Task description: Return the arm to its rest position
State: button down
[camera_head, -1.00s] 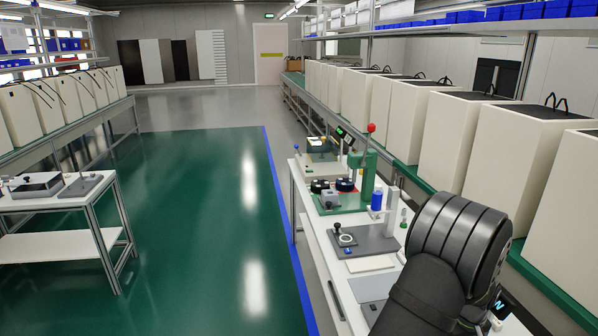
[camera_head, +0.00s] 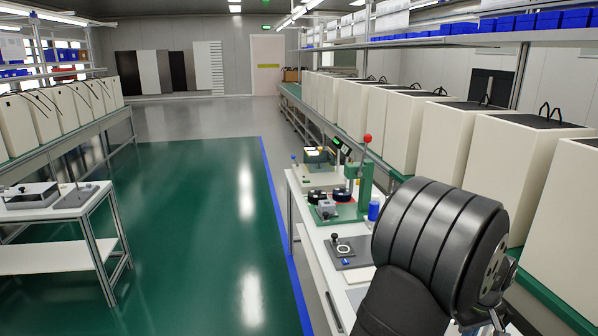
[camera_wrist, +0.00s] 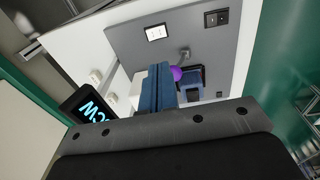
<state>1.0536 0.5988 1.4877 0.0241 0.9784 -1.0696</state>
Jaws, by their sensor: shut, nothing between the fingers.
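My gripper (camera_wrist: 158,88) shows in the wrist view as blue and pale fingers reaching out past a dark grey bar. The fingers are together with nothing between them. They are over a grey plate (camera_wrist: 130,45) on a white surface; I cannot tell how far above it. In the head view my black arm fills the lower right over the white bench (camera_head: 322,262), and hides most of the gripper.
A green press with a red knob (camera_head: 367,138) and a grey fixture (camera_head: 345,250) stand on the bench left of my arm. Cream cabinets (camera_head: 550,170) line the right. A purple ball (camera_wrist: 177,73) and a lit display (camera_wrist: 93,112) are near the fingers. Green floor (camera_head: 190,230) is clear.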

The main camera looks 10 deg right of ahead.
jog(key=s+a+r+t+h, duration=0.1)
jog(key=s+a+r, duration=0.2)
jog(key=r, duration=0.7)
jog(key=shift+s, duration=0.1)
